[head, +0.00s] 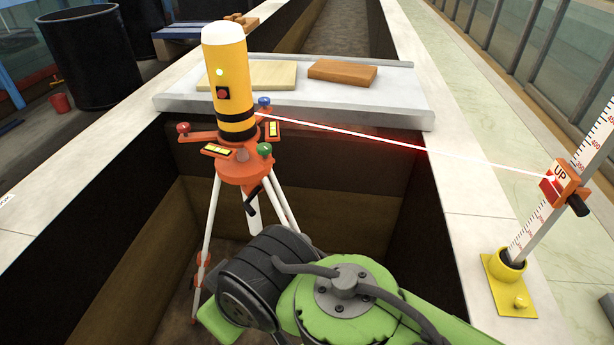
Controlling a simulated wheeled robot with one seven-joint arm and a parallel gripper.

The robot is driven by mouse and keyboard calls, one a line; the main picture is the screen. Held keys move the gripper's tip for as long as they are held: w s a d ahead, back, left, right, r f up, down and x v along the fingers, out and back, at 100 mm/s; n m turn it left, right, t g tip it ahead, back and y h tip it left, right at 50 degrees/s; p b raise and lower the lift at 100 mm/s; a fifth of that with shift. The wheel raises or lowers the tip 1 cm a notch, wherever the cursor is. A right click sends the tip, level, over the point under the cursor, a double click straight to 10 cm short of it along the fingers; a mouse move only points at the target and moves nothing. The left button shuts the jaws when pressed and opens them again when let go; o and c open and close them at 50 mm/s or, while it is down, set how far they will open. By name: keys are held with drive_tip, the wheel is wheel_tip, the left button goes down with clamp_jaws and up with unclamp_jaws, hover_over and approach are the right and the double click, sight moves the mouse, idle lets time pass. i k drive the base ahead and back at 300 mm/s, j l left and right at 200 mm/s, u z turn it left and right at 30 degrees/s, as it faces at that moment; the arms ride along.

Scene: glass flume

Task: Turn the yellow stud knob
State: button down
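A small yellow stud knob (520,301) stands on the yellow base plate (499,283) at the lower right, on the pale ledge. A graduated white staff (540,224) rises tilted from a yellow collar on that plate. My green and black arm shows at the bottom middle, left of the plate. My gripper is not in view, and nothing in view shows what it holds.
A yellow laser level (229,80) stands on an orange-headed tripod (244,168) in the flume, its red beam reaching the "UP" slider (564,182) on the staff. A grey slab (380,102) bridges the walls behind, with two wooden blocks. The ledge around the base plate is clear.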

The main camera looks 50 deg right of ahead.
sight(521, 301)
drive_tip(key=z, duration=1.35)
drive_tip(key=k+z, duration=0.1)
drive_tip(key=z, duration=1.7)
drive_tip(key=k+z, duration=0.1)
drive_tip(key=z, duration=0.35)
